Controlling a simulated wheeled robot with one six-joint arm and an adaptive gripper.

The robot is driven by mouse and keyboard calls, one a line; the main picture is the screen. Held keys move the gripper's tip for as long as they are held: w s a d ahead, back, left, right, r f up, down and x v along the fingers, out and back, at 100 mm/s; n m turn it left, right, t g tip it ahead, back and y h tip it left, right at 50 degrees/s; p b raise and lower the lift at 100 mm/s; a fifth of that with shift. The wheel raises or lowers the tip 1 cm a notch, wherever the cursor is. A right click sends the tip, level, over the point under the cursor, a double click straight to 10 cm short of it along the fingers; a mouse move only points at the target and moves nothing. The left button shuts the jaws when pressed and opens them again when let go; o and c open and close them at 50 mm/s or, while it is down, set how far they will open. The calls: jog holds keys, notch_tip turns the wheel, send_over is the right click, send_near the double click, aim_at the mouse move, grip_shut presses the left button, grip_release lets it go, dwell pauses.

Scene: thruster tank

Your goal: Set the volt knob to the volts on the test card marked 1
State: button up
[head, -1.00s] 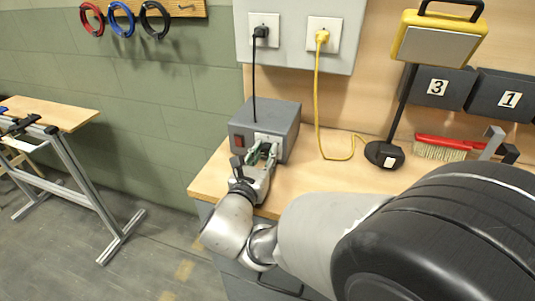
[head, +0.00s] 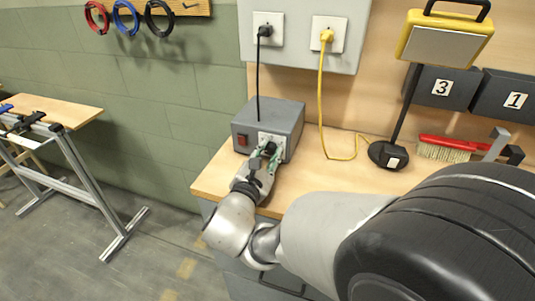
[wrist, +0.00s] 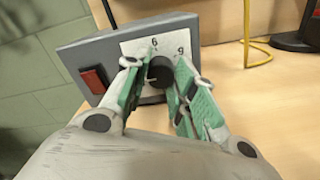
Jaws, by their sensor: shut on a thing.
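The volt knob is a black round knob (wrist: 160,72) on a white dial plate (wrist: 140,47) with the figures 6 and 9 showing. It sits on the front of a grey power box (head: 285,119) on the bench. My gripper (wrist: 156,70) has its green-padded fingers closed on either side of the knob; in the head view the gripper (head: 268,153) is at the box front. The knob's pointer and the rest of the scale cannot be made out. A label marked 1 (head: 515,100) is on a dark bin at the right; no readable volts show there.
A red switch (wrist: 94,79) is left of the dial. A black cord (head: 258,80) and a yellow cord (head: 321,95) hang from wall sockets. A lamp stand (head: 388,154) and a red brush (head: 447,147) are to the right. The bench (head: 325,174) is bare between.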

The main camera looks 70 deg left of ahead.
jog(key=m, duration=0.6)
dwell(0.6)
jog(key=o, duration=1)
jog(key=shift+o, duration=0.2)
jog(key=shift+s, duration=0.1)
jog(key=v, duration=1.1)
jog(key=shift+s+d, duration=0.25)
jog(key=shift+d, duration=0.1)
